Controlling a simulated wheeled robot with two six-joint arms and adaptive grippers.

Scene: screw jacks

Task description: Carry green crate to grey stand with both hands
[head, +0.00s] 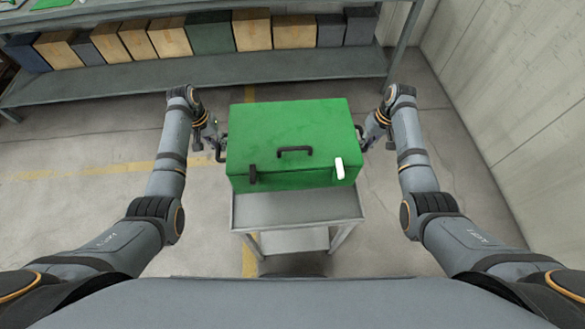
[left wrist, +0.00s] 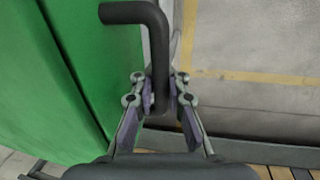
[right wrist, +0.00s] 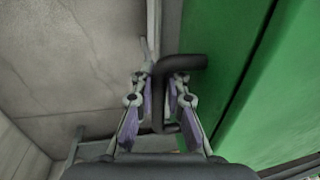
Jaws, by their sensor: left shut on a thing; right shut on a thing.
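The green crate (head: 290,125) is level between my two arms in the head view, with a dark handle and two latches, one dark and one white, on its near side. The grey stand (head: 297,208) shows below and nearer than the crate. I cannot tell whether the crate touches its top. My left gripper (head: 217,148) is shut on the crate's left side handle (left wrist: 150,14). My right gripper (head: 365,142) is shut on its right side handle (right wrist: 185,62). The crate hides the far part of the stand's top.
A long grey shelf (head: 190,78) with a row of boxes (head: 208,35) stands along the back. A concrete wall (head: 510,110) is on the right. Bare floor with yellow lines (head: 120,168) lies to the left.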

